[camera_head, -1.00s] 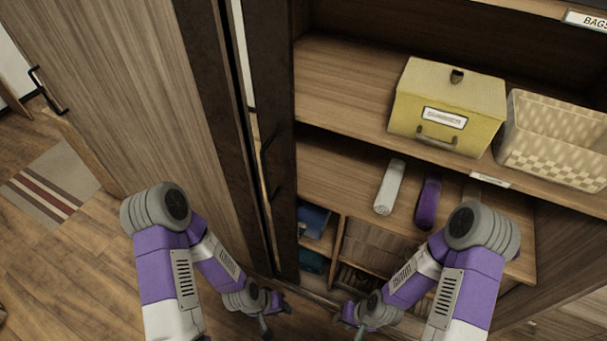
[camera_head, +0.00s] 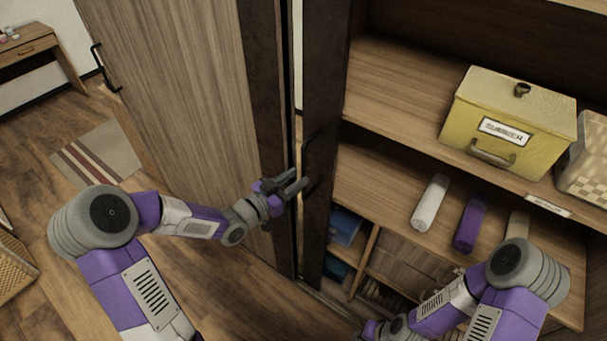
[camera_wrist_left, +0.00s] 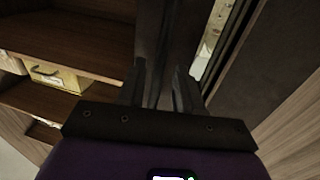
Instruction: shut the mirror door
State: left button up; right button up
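A dark-framed door (camera_head: 325,130), which looks like the mirror door, stands open and nearly edge-on in the head view, left of the shelves. A dark bar handle (camera_head: 307,165) is on it. Its mirror face is hardly visible; I cannot tell whether the narrow bright strip beside it is glass or a gap. My left gripper (camera_head: 297,186) is open at the handle's height, close to it. In the left wrist view its fingers (camera_wrist_left: 161,85) are apart, with dark frame behind them; contact is unclear. My right gripper (camera_head: 372,331) is at the bottom edge, its fingertips cut off.
A wooden door (camera_head: 180,100) with a dark edge stands close on the left. The shelves hold a yellow box (camera_head: 510,125), a pale basket (camera_head: 590,165), a white roll (camera_head: 430,202) and a purple roll (camera_head: 470,224). The floor at left has a striped rug (camera_head: 98,155).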

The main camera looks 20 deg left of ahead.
pick_arm(q)
jog(key=x, duration=0.3)
jog(key=shift+w+d, duration=0.15)
jog(key=shift+w, duration=0.05)
jog(key=shift+c, duration=0.2)
grip_shut()
